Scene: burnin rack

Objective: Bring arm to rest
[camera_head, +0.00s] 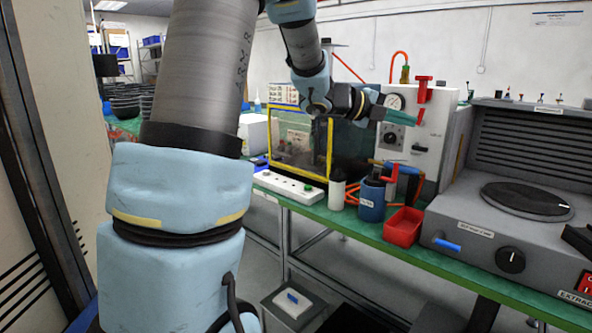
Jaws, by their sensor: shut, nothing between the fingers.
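My gripper (400,115) is at the end of my arm, in the upper middle of the head view. Its teal fingers are together, with nothing seen between them, and point right. It is raised above the green bench, in front of the grey box with a dial and a gauge. The distance between the fingers and that box's face is hard to tell. My arm's large grey and light blue links fill the left of the view and hide part of what is behind.
On the green bench (345,220) are a power strip (290,187), a white bottle (337,194), a blue cup (372,201) and a red bin (403,227). A grey hotplate unit (480,252) stands at right.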

